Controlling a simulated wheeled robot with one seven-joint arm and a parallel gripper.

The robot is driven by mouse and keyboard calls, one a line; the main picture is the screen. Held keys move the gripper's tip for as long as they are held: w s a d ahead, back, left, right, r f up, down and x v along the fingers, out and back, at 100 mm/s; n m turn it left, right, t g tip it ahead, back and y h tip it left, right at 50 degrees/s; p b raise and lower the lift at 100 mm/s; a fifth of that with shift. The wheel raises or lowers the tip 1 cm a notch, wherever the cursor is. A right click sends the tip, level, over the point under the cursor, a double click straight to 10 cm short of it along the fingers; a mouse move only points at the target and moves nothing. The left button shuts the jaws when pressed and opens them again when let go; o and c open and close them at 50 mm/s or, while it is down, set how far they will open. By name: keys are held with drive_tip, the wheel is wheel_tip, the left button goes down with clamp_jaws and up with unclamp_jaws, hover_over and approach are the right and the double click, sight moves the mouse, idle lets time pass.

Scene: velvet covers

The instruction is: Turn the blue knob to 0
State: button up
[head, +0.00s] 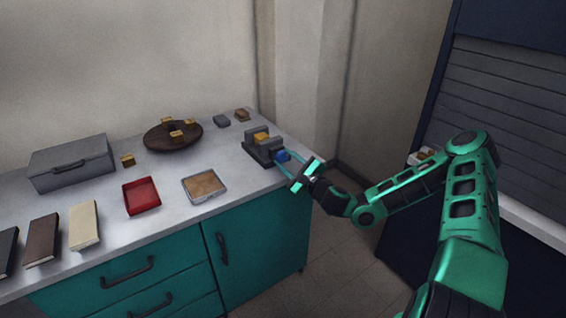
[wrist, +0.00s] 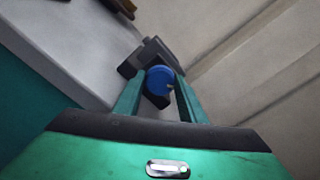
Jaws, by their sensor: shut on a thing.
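The blue knob (head: 282,156) is on the right-front side of a dark grey device (head: 262,148) at the counter's right end. In the wrist view the blue knob (wrist: 160,79) shows as a round face between my two fingers, with the dark device (wrist: 152,52) behind it. My gripper (head: 289,161) reaches in from the right and is shut on the knob, one finger on each side. A small light mark shows at the knob's lower right in the wrist view. No scale or numbers can be read.
On the counter (head: 165,178) are a red tray (head: 141,196), a tan-filled tray (head: 204,186), a round brown board (head: 160,138), a grey case (head: 72,163) and several books. The counter's right edge is close to the device.

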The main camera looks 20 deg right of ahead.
drive_tip(key=n, duration=0.6)
drive_tip(key=shift+s+f, duration=0.1)
drive_tip(key=n, duration=0.5)
drive_tip(key=shift+n, duration=0.3)
drive_tip(key=shift+f, duration=0.1)
drive_tip(key=o, duration=1.1)
drive_tip(key=shift+c, duration=0.2)
drive_tip(key=v, duration=1)
drive_tip(key=shift+s, duration=0.3)
